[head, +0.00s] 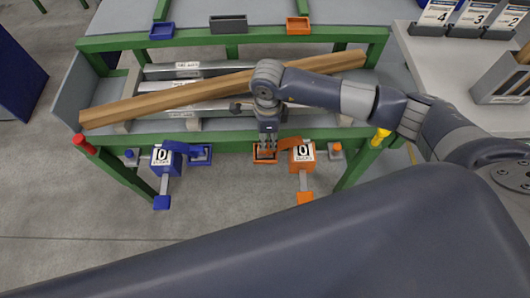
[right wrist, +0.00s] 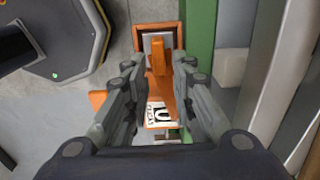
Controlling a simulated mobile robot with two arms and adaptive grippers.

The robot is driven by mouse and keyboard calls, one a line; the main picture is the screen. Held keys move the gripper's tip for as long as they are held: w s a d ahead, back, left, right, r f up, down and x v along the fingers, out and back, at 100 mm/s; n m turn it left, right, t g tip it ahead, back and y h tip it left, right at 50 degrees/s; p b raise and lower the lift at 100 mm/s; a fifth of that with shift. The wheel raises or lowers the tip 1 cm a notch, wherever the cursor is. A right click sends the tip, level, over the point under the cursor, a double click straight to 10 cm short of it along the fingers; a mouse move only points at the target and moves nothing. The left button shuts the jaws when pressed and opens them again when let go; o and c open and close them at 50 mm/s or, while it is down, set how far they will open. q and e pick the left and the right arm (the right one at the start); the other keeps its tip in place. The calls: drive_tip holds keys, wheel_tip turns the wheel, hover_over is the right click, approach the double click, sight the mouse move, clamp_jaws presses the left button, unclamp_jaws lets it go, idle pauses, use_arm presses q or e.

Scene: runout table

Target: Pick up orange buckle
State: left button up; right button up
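The orange buckle (head: 301,156) is on the front green rail of the runout table, right of centre in the head view. It has a block with a black-and-white label and an orange arm reaching left to an orange-rimmed plate. In the right wrist view the orange buckle (right wrist: 158,60) shows between my fingers. My right gripper (head: 266,150) points down over the left end of this arm. In the right wrist view the right gripper (right wrist: 158,68) has its fingers spread on both sides of the orange bar, with gaps. My left gripper is out of view.
A blue buckle (head: 172,158) sits on the same rail to the left. A long wooden beam (head: 200,93) lies across the table behind my right gripper. Small blue (head: 162,30), grey (head: 228,24) and orange (head: 298,26) trays line the far rail. A white counter (head: 440,60) stands at right.

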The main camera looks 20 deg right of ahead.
wheel_tip(320, 180, down, 6)
drive_tip(key=b, duration=0.3)
drive_tip(key=shift+a+r, duration=0.15)
drive_tip(key=shift+r, duration=0.15)
clamp_jaws()
